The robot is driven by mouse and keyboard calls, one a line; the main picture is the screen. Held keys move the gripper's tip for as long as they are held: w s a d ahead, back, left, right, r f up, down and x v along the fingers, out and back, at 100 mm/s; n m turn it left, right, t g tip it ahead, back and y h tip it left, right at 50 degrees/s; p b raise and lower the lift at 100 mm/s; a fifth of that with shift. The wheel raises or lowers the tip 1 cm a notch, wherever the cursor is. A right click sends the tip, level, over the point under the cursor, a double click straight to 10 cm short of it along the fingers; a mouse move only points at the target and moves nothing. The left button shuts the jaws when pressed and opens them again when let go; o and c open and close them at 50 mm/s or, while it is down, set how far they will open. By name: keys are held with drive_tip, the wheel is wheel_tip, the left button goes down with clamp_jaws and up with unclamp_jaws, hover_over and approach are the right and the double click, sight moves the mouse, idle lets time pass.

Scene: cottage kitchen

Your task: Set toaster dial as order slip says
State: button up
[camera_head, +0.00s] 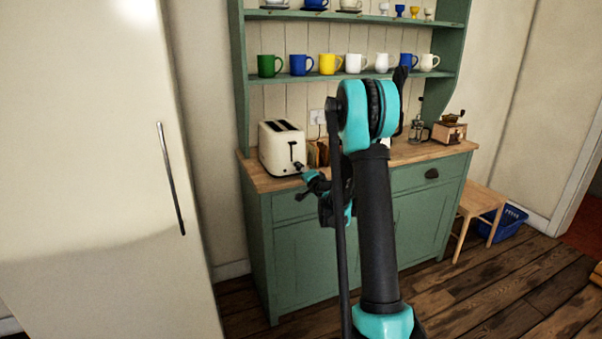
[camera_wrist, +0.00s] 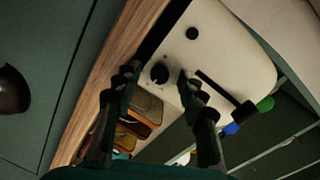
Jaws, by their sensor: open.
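The cream toaster (camera_head: 281,150) stands at the left end of the wooden worktop, with two dark slots on top. My gripper (camera_head: 309,176) is in front of the toaster's front face. In the wrist view my open gripper (camera_wrist: 156,77) has its fingertips on either side of the dial; I cannot tell whether they touch it. The dial's setting is unreadable. I see no order slip.
Flat brown and coloured slabs (camera_wrist: 140,112) stand beside the toaster. A coffee grinder (camera_head: 449,129) and a glass press (camera_head: 418,130) are at the worktop's right. Mugs (camera_head: 330,64) line the shelf above. A tall cream fridge (camera_head: 95,150) is at left. A wooden stool (camera_head: 480,201) stands right.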

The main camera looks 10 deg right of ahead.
drive_tip(key=v, duration=1.2)
drive_tip(key=s+a+f+n+g+y, duration=0.1)
drive_tip(key=s+a+f+n+g, duration=0.2)
drive_tip(key=s, duration=0.5)
drive_tip(key=s+a+n+g, duration=0.3)
drive_tip(key=s+a+n, duration=0.1)
drive_tip(key=s, duration=0.3)
drive_tip(key=s+d+f+n+g+h, duration=0.1)
drive_tip(key=s+d+f+g+h, duration=0.1)
drive_tip(key=s, duration=0.9)
drive_tip(key=s+d+f+n+g+h, duration=0.2)
drive_tip(key=s+f, duration=0.5)
drive_tip(key=s, duration=0.4)
drive_tip(key=d+g+h, duration=0.1)
drive_tip(key=d+g, duration=0.1)
drive_tip(key=d, duration=0.1)
drive_tip(key=shift+s+d, duration=0.25)
drive_tip(key=shift+d, duration=0.15)
